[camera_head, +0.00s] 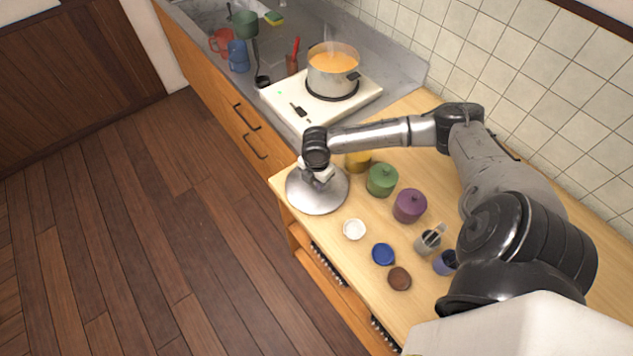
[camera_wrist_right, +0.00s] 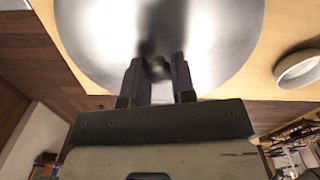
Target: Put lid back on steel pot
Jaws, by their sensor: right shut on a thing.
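The steel pot (camera_head: 326,79) stands uncovered on a white hot plate (camera_head: 282,100) at the back of the counter, with orange soup in it and a dark handle. The shiny steel lid (camera_head: 318,203) is at the left front edge of the wooden counter, apart from the pot. My right gripper (camera_head: 320,177) is over the lid, shut on its knob. In the right wrist view the lid (camera_wrist_right: 212,45) fills the top, and the fingers of the right gripper (camera_wrist_right: 158,78) close on the dark knob. Whether the lid touches the counter is unclear. My left gripper is not in view.
Green (camera_head: 381,180) and purple (camera_head: 409,206) lidded jars and a yellow one (camera_head: 357,161) stand right of the lid. A white bowl (camera_head: 354,229), blue bowl (camera_head: 383,254) and brown bowl (camera_head: 399,278) are nearer.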

